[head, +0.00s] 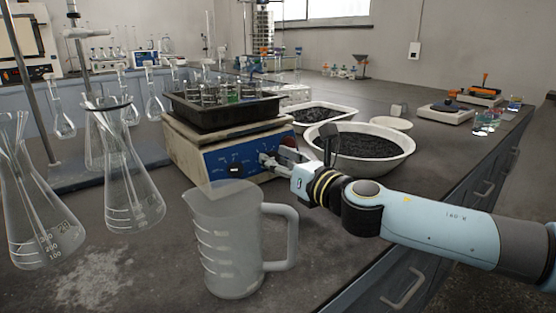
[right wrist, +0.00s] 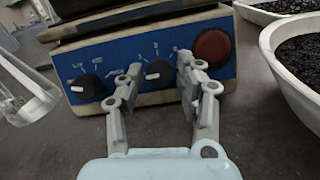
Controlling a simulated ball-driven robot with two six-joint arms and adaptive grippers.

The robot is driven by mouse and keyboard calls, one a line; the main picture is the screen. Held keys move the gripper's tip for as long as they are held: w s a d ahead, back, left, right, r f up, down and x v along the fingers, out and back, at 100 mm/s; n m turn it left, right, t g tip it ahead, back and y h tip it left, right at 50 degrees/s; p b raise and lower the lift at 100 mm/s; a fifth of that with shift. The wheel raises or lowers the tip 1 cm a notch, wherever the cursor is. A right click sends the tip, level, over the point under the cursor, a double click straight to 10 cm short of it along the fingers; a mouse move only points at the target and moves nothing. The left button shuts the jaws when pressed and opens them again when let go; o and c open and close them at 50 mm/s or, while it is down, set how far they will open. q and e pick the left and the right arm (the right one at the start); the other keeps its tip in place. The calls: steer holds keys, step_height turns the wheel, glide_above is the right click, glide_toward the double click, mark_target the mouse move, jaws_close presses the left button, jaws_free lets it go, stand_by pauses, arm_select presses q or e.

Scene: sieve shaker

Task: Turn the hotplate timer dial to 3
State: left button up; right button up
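The hotplate (head: 215,150) has a blue front panel, which also shows in the right wrist view (right wrist: 130,52). Its numbered black dial (right wrist: 158,72) sits right of centre on the panel, with a white pointer mark toward its left side. Another black dial (right wrist: 87,88), with word-like labels around it, is at the left. My right gripper (right wrist: 160,70) is at the panel with its fingers apart, one on each side of the numbered dial. Whether they touch it I cannot tell. In the head view the right gripper (head: 275,160) hides that dial. My left gripper is not in view.
A red round button (right wrist: 212,48) is right of the numbered dial, close to the right finger. A dark tray of glassware (head: 225,110) stands on the hotplate. A white basin of dark grains (head: 405,165) is to the right. A clear jug (head: 230,245) stands in front.

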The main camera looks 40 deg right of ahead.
jaws_close()
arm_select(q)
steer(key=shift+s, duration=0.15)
